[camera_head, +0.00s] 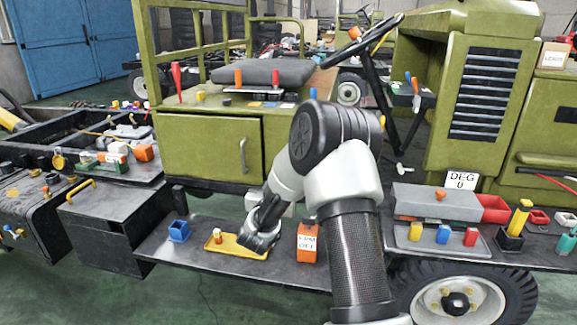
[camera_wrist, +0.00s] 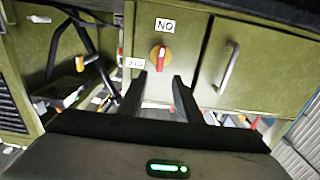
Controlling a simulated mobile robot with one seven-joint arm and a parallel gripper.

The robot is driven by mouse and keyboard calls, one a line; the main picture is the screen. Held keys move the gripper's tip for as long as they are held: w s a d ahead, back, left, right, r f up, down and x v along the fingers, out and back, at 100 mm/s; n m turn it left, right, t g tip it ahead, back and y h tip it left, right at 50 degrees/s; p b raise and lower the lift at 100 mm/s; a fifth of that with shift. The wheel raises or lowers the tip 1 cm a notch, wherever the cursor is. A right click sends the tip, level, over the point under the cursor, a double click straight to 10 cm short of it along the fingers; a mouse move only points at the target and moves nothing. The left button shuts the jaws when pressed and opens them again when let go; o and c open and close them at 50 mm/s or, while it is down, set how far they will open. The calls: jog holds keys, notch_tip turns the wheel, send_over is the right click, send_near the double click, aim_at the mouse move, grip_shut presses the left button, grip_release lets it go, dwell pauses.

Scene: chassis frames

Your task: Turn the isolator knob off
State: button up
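The isolator knob (camera_wrist: 160,56) shows in the wrist view on a green panel, with a red bar handle over a yellow base. Its bar stands upright in the picture, in line with an ON label (camera_wrist: 165,25). An OFF label (camera_wrist: 131,62) is to its left; both labels appear upside down. My gripper (camera_wrist: 161,78) is open, its two dark fingers apart and empty, just below the knob in the picture. Whether they touch the panel I cannot tell. In the head view my gripper (camera_head: 264,216) is low by the vehicle's side, and I cannot see the knob there.
A door handle (camera_wrist: 229,67) is right of the knob in the wrist view. Below my arm in the head view, a side step (camera_head: 180,260) holds a yellow tray (camera_head: 225,250), a blue holder (camera_head: 179,232) and an orange labelled box (camera_head: 307,243).

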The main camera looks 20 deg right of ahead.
jog(key=b+x, duration=0.1)
jog(key=x, duration=1.1)
jog(key=shift+b, duration=0.35)
jog(key=shift+c, duration=0.2)
grip_shut()
